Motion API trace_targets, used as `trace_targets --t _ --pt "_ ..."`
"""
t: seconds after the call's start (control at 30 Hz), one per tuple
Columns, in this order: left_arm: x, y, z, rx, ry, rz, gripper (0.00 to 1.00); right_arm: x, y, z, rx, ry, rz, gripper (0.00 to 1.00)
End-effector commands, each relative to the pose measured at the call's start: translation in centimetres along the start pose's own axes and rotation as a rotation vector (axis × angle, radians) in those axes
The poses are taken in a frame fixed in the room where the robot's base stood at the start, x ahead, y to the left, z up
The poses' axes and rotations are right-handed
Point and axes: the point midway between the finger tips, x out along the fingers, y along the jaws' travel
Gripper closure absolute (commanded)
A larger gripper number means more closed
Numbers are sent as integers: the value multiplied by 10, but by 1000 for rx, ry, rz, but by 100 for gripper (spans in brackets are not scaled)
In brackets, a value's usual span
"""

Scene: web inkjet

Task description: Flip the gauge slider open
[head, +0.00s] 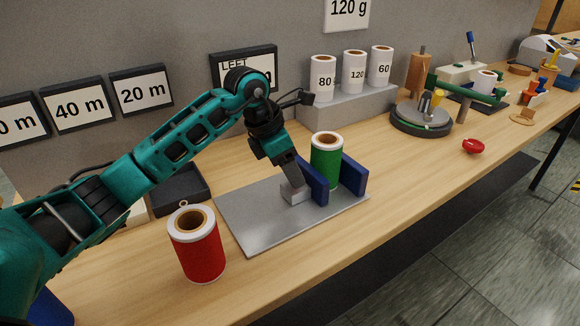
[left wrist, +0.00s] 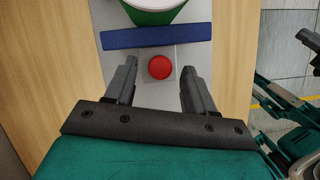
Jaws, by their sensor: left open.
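The gauge is a grey metal plate (head: 245,218) on the wooden bench with two upright blue jaws, a near one (head: 311,180) and a far one (head: 353,174). A green roll (head: 326,165) stands between the jaws. A small light block (head: 295,193) sits beside the near jaw. In the left wrist view a round red knob (left wrist: 160,67) lies in front of the blue jaw (left wrist: 155,37). My left gripper (head: 291,182) is open and points down over the block. Its fingers are on either side of the knob, apart from it in the left wrist view.
A red roll (head: 196,245) stands in front of the plate, and a black tray (head: 179,190) lies behind it to the left. White labelled rolls (head: 354,72) stand on a grey ledge (head: 345,105). A turntable (head: 421,119) and a red item (head: 473,147) are further right.

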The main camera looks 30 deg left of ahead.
Motion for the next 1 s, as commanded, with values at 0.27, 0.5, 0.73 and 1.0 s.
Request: trace_targets --t 0.27,0.5,0.73,1.0 --pt "0 0 0 0 0 0 52 0 0 -2 0 4 -1 100" --pt "0 0 0 0 0 0 74 0 -2 -2 5 5 -1 100" --pt "0 0 0 0 0 0 96 1 -3 -3 11 5 -1 100" --pt "0 0 0 0 0 0 100 1 -2 -1 11 2 0 100"
